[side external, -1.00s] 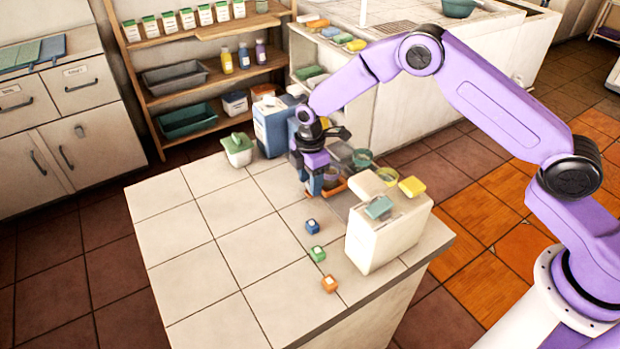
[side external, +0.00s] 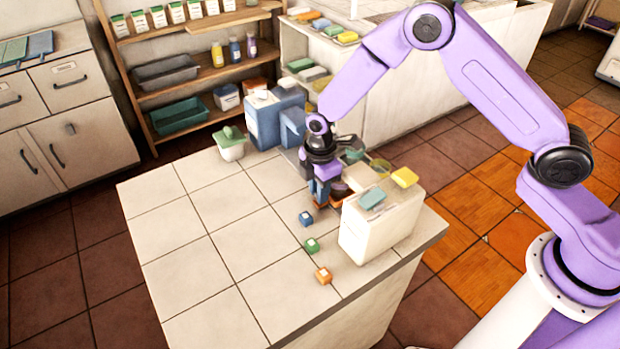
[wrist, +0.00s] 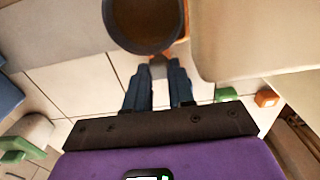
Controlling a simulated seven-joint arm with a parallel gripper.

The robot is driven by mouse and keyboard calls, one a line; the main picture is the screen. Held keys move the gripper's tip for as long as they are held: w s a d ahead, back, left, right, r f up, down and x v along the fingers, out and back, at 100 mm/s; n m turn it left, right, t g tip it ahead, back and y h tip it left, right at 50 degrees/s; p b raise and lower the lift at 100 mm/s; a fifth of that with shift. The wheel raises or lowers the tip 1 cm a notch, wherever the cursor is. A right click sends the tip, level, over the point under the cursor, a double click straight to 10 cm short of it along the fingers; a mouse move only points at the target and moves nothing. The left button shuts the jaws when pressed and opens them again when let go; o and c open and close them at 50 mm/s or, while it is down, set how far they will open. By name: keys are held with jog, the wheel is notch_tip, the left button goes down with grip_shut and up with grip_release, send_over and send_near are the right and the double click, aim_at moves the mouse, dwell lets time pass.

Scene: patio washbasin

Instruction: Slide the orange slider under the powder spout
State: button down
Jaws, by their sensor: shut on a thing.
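The orange slider (side external: 341,201) lies on the tiled counter between a blue dispenser (side external: 265,122) and a white one (side external: 378,230). It carries a dark round cup (side external: 341,188); in the wrist view, the cup (wrist: 145,22) hides most of the slider (wrist: 181,50). My gripper (side external: 321,203) is low at the slider's near end. In the wrist view its blue fingers (wrist: 158,85) are shut on a small grey tab at that end. The blue dispenser has a projecting head (side external: 292,128). I cannot tell which dispenser bears the powder spout.
Blue (side external: 305,218), green (side external: 312,245) and orange (side external: 323,275) small blocks lie in front of the white dispenser. A white pot with a green lid (side external: 230,144) stands left of the blue dispenser. The counter's left part is clear.

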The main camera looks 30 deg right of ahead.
jog(key=shift+s+a, duration=0.1)
jog(key=shift+s, duration=2.2)
jog(key=c, duration=1)
grip_release()
jog(key=shift+o, duration=0.2)
jog(key=shift+r, duration=0.15)
notch_tip(320, 180, up, 17)
jog(key=shift+s+r, duration=0.1)
